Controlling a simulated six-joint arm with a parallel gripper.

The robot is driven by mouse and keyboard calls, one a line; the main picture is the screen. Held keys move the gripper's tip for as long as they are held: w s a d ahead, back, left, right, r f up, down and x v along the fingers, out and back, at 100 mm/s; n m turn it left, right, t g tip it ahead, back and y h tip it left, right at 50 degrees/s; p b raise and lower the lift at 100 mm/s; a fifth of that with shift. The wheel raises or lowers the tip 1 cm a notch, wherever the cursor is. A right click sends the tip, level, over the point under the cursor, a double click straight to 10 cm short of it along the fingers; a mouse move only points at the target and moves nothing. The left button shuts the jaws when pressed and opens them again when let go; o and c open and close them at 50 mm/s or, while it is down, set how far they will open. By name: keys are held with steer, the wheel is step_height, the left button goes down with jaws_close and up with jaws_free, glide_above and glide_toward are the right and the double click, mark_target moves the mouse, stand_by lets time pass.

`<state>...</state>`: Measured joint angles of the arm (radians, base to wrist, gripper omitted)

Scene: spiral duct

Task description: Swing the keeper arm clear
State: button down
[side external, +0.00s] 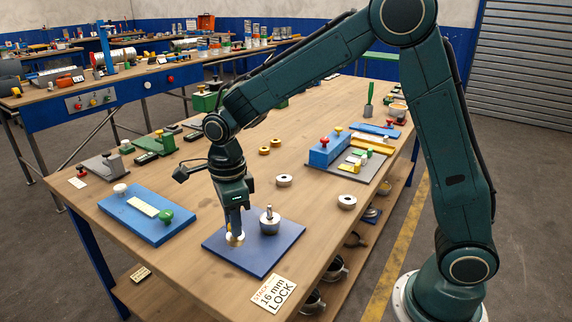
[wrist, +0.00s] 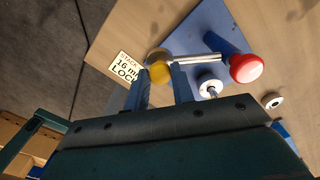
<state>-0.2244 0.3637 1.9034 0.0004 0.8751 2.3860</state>
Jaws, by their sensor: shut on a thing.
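My gripper (side external: 235,234) points down at the front left part of a dark blue plate (side external: 290,243). In the wrist view its two blue fingers (wrist: 159,80) are shut on a yellow knob (wrist: 160,71). A metal bar (wrist: 205,58), apparently the keeper arm, runs from beside this knob toward a red knob (wrist: 246,68). The bar passes beside an upright post with a pale round piece (wrist: 209,86). In the side view the post (side external: 269,213) stands on a steel disc, right of my gripper. The red knob is not visible on the plate in the side view.
A card reading "STACK 16 mm LOCK" (side external: 273,293) lies at the table's front edge. A lighter blue plate (side external: 133,222) with a green knob lies left. Loose rings (side external: 284,180) and a blue block fixture (side external: 328,150) are behind and right. Bare wood separates them.

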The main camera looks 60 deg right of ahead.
steer(key=shift+w+a+r+m, duration=0.1)
steer(key=shift+w+a+m, duration=0.65)
steer(key=shift+m, duration=0.45)
steer(key=c, duration=1.2)
jaws_free()
steer(key=shift+o, duration=0.2)
steer(key=shift+r, duration=0.1)
step_height(320, 180, up, 14)
steer(key=shift+f, duration=0.2)
steer(key=shift+d, duration=0.1)
